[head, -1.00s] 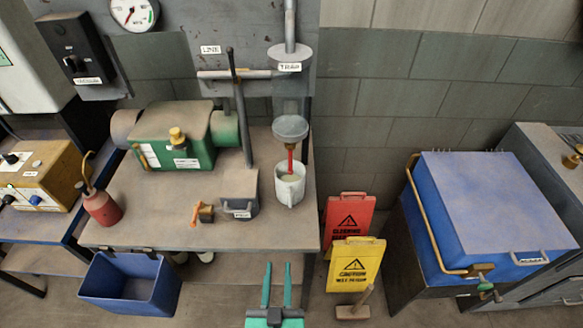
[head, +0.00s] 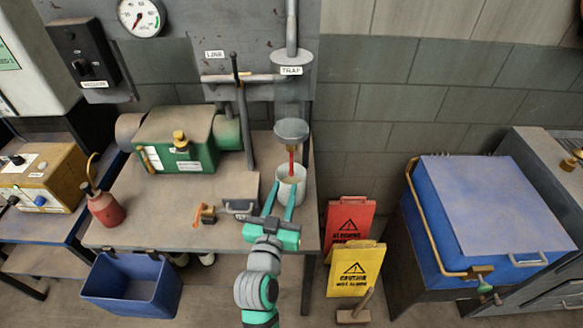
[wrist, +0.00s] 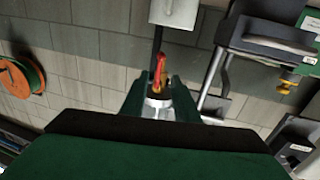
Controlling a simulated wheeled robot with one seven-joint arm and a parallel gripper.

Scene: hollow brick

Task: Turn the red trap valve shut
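The red valve handle (head: 291,163) hangs under the grey trap bowl (head: 291,131), above a white beaker (head: 300,177). In the wrist view the red handle (wrist: 160,64) sticks out from a brass body (wrist: 160,84), with a silver ring below it in the picture. My gripper (head: 282,192) is open, its two green fingers apart, in front of the beaker and valve in the head view. In the wrist view the fingers (wrist: 159,98) stand on either side of the silver ring and brass body. I cannot tell whether they touch anything.
A green pump (head: 178,140) and a grey box (head: 238,192) stand on the bench left of my gripper. A dark upright rod (head: 242,110) rises behind the box. Yellow (head: 355,270) and red (head: 349,220) caution signs and a blue chest (head: 490,215) are at the right.

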